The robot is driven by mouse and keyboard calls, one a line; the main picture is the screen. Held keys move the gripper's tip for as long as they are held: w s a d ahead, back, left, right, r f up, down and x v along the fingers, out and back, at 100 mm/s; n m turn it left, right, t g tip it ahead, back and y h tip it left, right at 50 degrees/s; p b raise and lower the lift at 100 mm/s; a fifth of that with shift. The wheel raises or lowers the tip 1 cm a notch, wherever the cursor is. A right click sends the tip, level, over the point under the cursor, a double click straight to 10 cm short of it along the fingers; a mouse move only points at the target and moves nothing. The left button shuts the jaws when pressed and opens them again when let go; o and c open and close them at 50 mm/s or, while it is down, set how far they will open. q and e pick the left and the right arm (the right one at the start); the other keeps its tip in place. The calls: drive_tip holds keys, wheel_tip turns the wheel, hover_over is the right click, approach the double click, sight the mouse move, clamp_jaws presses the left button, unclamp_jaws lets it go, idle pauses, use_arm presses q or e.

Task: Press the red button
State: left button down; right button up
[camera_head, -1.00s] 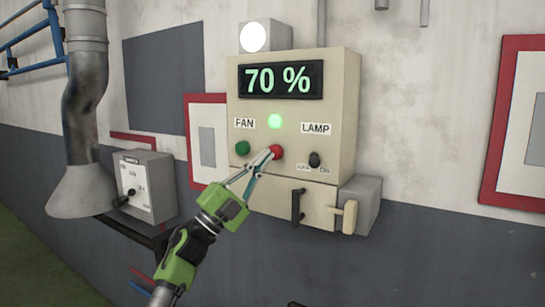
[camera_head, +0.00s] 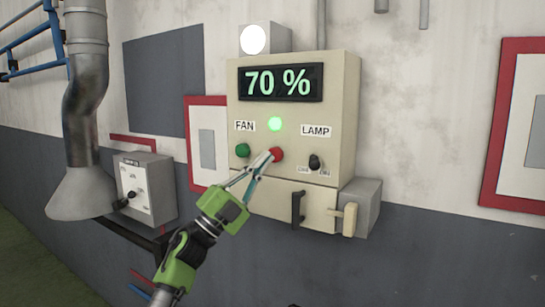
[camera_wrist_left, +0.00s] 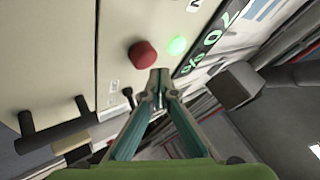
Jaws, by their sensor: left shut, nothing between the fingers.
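The red button (camera_head: 277,154) is on the front of a beige control box (camera_head: 345,110), below a lit green light (camera_head: 275,124) and a display (camera_head: 281,81) reading 70 %. My left gripper (camera_head: 267,157) is shut and empty, its fingertips at the left edge of the red button. In the left wrist view, the red button (camera_wrist_left: 142,54) stands out from the panel, just up and left of the shut fingertips (camera_wrist_left: 158,76). A small gap shows there, and I cannot tell whether they touch. My right gripper is not in view.
A green button (camera_head: 243,150) under the FAN label is left of the red one. A black lamp switch (camera_head: 314,162) is to the right. A black handle (camera_head: 297,208) and a cream lever (camera_head: 349,219) are below. A grey dial box (camera_head: 146,187) is at the left.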

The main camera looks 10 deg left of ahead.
use_arm(q)
drive_tip(key=shift+w, duration=0.2)
drive_tip(key=shift+w+d, duration=0.15)
drive_tip(key=shift+w, duration=0.05)
drive_tip(key=shift+w+d+b, duration=0.15)
drive_tip(key=shift+w+b, duration=0.2)
drive_tip(key=shift+b, duration=0.15)
idle(0.8)
drive_tip(key=shift+s, duration=0.1)
drive_tip(key=shift+s+a+p, duration=0.3)
drive_tip(key=shift+s+p, duration=0.1)
drive_tip(key=shift+s, duration=0.25)
drive_tip(key=s, duration=0.1)
drive_tip(key=s+a+p, duration=0.1)
drive_tip(key=s, duration=0.1)
drive_tip(key=s+a+p, duration=0.1)
drive_tip(key=shift+s, duration=0.3)
